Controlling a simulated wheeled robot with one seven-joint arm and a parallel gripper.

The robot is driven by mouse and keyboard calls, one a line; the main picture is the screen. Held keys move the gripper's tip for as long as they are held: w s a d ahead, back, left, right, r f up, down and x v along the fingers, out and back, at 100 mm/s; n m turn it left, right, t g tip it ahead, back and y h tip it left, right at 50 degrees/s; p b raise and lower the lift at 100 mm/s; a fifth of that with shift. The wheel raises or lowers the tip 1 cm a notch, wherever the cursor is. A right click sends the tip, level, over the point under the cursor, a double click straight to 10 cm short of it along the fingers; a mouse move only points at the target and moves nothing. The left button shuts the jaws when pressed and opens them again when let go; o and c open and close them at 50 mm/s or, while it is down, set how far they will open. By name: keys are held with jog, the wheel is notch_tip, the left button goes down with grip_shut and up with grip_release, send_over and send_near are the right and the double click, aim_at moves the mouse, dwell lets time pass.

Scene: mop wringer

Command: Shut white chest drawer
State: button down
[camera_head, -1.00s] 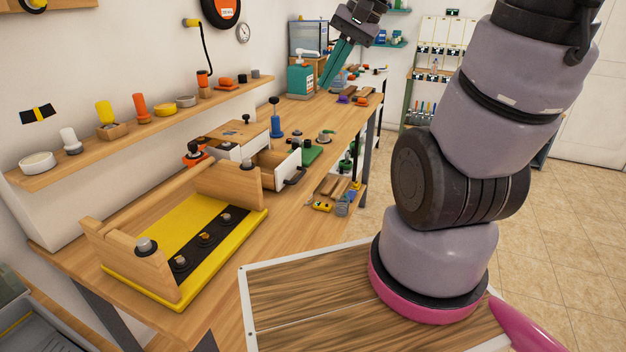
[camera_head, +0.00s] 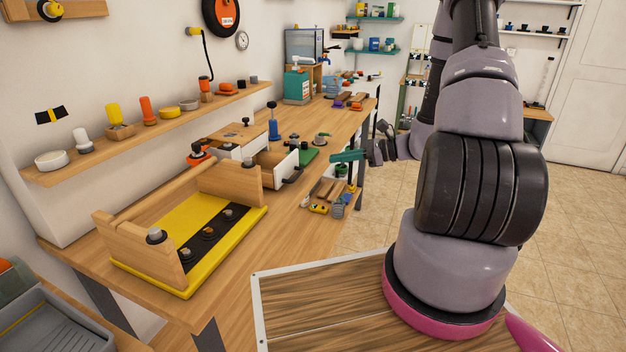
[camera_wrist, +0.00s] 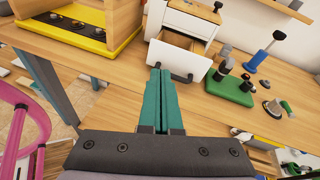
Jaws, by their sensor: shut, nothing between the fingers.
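The white chest (camera_head: 229,151) with a wooden top stands on the workbench; it also shows in the wrist view (camera_wrist: 183,20). Its drawer (camera_head: 287,163) is pulled out, with a white front and a dark handle (camera_head: 293,176). In the wrist view the drawer front (camera_wrist: 196,61) faces me, and the open inside shows behind it. My gripper (camera_head: 335,157) has teal fingers, shut and empty, to the right of the drawer front and apart from it in the head view. In the wrist view my gripper (camera_wrist: 161,70) overlaps the front's lower left and hides part of the handle.
A yellow-based wooden frame (camera_head: 240,220) stands left of the chest. A green block with black knobs (camera_wrist: 232,90) and a blue-handled tool (camera_head: 274,128) are close to the drawer. A small lower shelf with tools (camera_head: 325,195) is below the bench edge. Floor beside the bench is clear.

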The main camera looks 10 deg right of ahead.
notch_tip(320, 180, down, 7)
jog(key=d+m+t+h, duration=0.1)
jog(key=d+m+t, duration=0.2)
jog(key=m, duration=0.1)
jog(key=x, duration=1.3)
jog(key=shift+w+a+r, duration=0.15)
jog(key=shift+w+a, duration=0.05)
jog(key=shift+a, duration=0.1)
